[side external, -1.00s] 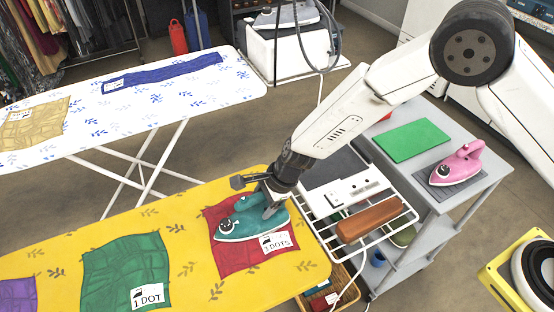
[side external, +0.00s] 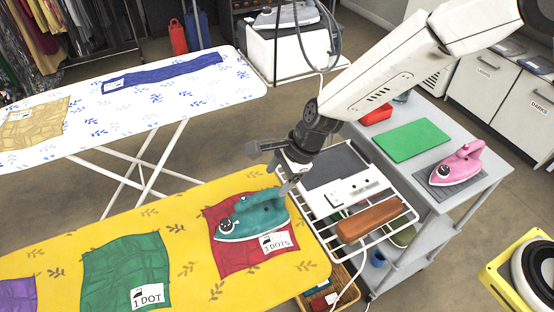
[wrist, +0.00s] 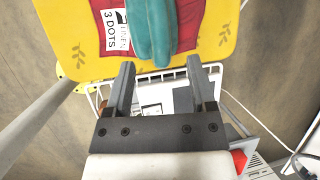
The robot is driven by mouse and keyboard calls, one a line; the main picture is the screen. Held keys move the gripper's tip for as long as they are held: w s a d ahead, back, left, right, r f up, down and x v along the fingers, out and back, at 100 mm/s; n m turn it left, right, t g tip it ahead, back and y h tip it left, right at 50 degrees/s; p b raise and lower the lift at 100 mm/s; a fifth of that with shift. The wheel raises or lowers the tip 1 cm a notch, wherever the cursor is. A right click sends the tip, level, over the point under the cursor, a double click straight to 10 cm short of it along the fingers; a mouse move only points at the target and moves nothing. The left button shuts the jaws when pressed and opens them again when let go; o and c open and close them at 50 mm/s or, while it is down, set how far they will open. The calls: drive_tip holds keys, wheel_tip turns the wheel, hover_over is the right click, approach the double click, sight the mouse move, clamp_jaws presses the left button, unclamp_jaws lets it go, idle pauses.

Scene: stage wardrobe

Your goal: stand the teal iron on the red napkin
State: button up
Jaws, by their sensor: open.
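The teal iron (side external: 252,217) rests soleplate-down on the red napkin (side external: 229,256), which lies at the right end of the yellow ironing board. The napkin carries a white tag reading 3 DOTS. The iron (wrist: 152,30) and napkin (wrist: 187,22) also show at the top of the wrist view. My gripper (side external: 279,183) is behind and above the iron in the side view, clear of it. In the wrist view its fingers (wrist: 162,88) are spread with nothing between them.
The yellow board (side external: 201,281) also bears a green cloth (side external: 122,262) tagged 1 DOT and a purple cloth (side external: 15,296). A wire rack (side external: 322,231) with a brown block (side external: 371,219) adjoins its right end. A grey cart (side external: 431,193) holds a pink iron (side external: 462,164).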

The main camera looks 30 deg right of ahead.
drive_tip(key=shift+v, duration=1.65)
drive_tip(key=shift+d, duration=0.1)
drive_tip(key=s+d+r+n+h, duration=0.1)
drive_tip(key=s+d+n, duration=0.3)
drive_tip(key=d+n, duration=0.2)
drive_tip(key=s+d+r+n+h, duration=0.1)
drive_tip(key=s+d+n, duration=0.4)
drive_tip(key=d, duration=0.6)
drive_tip(key=s+d+r+n+h, duration=0.1)
drive_tip(key=s+d+n+h, duration=0.1)
drive_tip(key=s+d+n, duration=0.2)
drive_tip(key=d+n, duration=0.2)
drive_tip(key=d, duration=0.2)
drive_tip(key=shift+s+d+r+n+h, duration=0.15)
drive_tip(key=shift+s+d+n+h, duration=0.05)
drive_tip(key=shift+s+n+h, duration=0.1)
drive_tip(key=shift+w, duration=0.1)
